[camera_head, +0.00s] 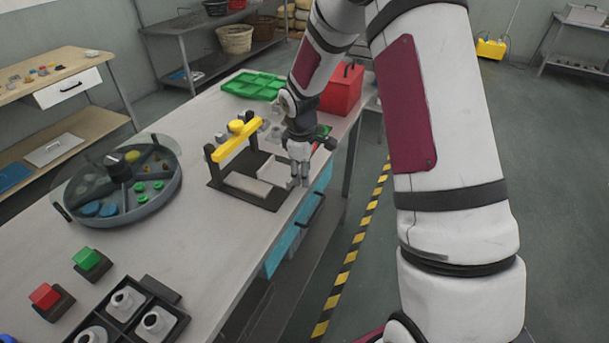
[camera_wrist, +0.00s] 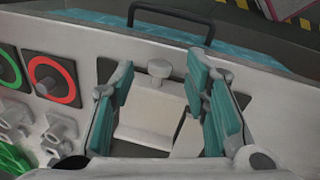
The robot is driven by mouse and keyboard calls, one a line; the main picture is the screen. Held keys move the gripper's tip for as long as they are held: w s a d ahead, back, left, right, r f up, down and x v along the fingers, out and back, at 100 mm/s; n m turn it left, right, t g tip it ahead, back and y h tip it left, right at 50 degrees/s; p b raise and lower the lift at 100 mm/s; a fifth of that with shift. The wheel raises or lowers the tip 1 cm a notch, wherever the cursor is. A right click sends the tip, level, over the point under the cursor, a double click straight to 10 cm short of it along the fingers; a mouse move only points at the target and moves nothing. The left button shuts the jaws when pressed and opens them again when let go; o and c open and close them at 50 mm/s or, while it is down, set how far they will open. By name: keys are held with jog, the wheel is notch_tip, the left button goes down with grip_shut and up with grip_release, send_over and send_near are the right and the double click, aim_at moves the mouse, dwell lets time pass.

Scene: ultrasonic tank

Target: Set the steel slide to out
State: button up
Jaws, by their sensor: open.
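The steel slide (camera_wrist: 150,108) is a pale metal plate with a small round knob (camera_wrist: 159,70), seen between my fingers in the wrist view. The knob is on the side towards the table's front edge. My gripper (camera_head: 298,182) points down at the front right of a black fixture (camera_head: 243,197) with a yellow bar (camera_head: 238,142) across it. Its teal finger pads stand open on either side of the knob, with visible gaps and nothing gripped. In the head view my gripper partly hides this end of the fixture; the slide's exact position there is unclear.
A teal drawer with a black handle (camera_wrist: 170,16) lies below the table edge. Red-ringed (camera_wrist: 52,80) and green-ringed round controls and metal fittings are left in the wrist view. A round divided tray (camera_head: 127,185) stands left of the fixture, a red box (camera_head: 341,91) beyond.

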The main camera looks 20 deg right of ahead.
notch_tip(320, 180, up, 10)
jog(key=s, duration=0.1)
jog(key=shift+a, duration=0.4)
jog(key=shift+s+f, duration=0.1)
jog(key=s+a+r+m+t, duration=0.1)
jog(key=s+a+r+m, duration=0.15)
jog(key=s+r, duration=0.6)
jog(key=s+a+r+m+t, duration=0.1)
jog(key=s+a+r+m, duration=0.1)
jog(key=s, duration=0.8)
jog(key=s+a+r+m+t+y, duration=0.1)
jog(key=s+r+m, duration=0.4)
jog(key=s, duration=0.5)
notch_tip(320, 180, up, 3)
jog(key=shift+s+a+f+t, duration=0.25)
jog(key=shift+a+t, duration=0.25)
jog(key=shift+a, duration=0.25)
jog(key=shift+m, duration=0.25)
